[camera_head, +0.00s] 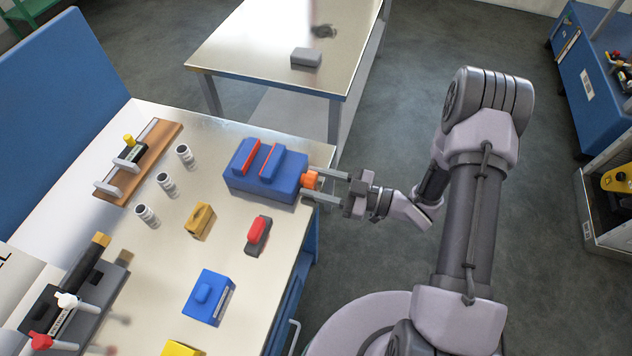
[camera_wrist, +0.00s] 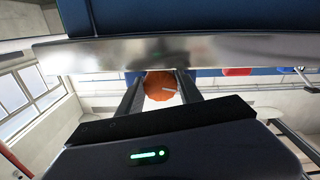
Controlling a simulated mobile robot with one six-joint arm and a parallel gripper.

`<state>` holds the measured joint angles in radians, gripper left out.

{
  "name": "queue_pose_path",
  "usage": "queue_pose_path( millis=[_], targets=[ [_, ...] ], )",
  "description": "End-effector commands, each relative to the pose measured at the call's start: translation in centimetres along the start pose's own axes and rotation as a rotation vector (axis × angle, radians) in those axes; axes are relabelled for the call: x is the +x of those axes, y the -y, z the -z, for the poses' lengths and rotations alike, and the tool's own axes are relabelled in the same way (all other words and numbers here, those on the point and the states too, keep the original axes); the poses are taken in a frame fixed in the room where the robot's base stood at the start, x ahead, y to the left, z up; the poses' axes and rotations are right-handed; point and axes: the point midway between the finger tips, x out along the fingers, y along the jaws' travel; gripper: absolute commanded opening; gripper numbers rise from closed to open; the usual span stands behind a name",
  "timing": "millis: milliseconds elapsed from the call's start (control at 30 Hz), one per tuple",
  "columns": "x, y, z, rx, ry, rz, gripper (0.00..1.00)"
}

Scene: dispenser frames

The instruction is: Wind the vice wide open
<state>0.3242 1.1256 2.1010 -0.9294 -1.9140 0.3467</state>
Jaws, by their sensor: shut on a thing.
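The blue vice (camera_head: 262,181) sits at the right edge of the metal workbench in the head view. Two red-lined jaws show on top, with a narrow gap between them. Its orange knob (camera_head: 310,180) sticks out on the right side, past the bench edge. My gripper (camera_head: 318,184) reaches in from the right, with its two fingers on either side of the knob. In the wrist view the round orange knob (camera_wrist: 160,86) sits between the fingers (camera_wrist: 160,92), and a pale mark shows on its face. The gripper is shut on the knob.
On the bench (camera_head: 228,142) stand several grey cylinders (camera_head: 166,184), a yellow-brown block (camera_head: 200,221), a red-topped switch (camera_head: 257,232) and a blue box (camera_head: 209,297). A second table (camera_head: 262,53) with a grey block (camera_head: 306,57) stands behind. Open floor lies to the right.

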Motion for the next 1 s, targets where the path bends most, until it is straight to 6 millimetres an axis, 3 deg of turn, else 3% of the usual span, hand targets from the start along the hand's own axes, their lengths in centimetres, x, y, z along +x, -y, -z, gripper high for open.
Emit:
queue_pose_path(
  millis=[233, 267, 367, 833, 1000],
  targets=[
    [0.0, 0.0, 0.0, -0.007, 0.000, 0.000, 0.02],
    [0.0, 0.0, 0.0, -0.007, 0.000, 0.000, 0.44],
    [0.0, 0.0, 0.0, -0.006, 0.000, 0.000, 0.64],
    [-0.1, 0.0, 0.0, -0.005, 0.000, 0.000, 0.64],
    [-2.3, -0.1, 0.1, -0.004, 0.002, -0.005, 0.64]
  ],
)
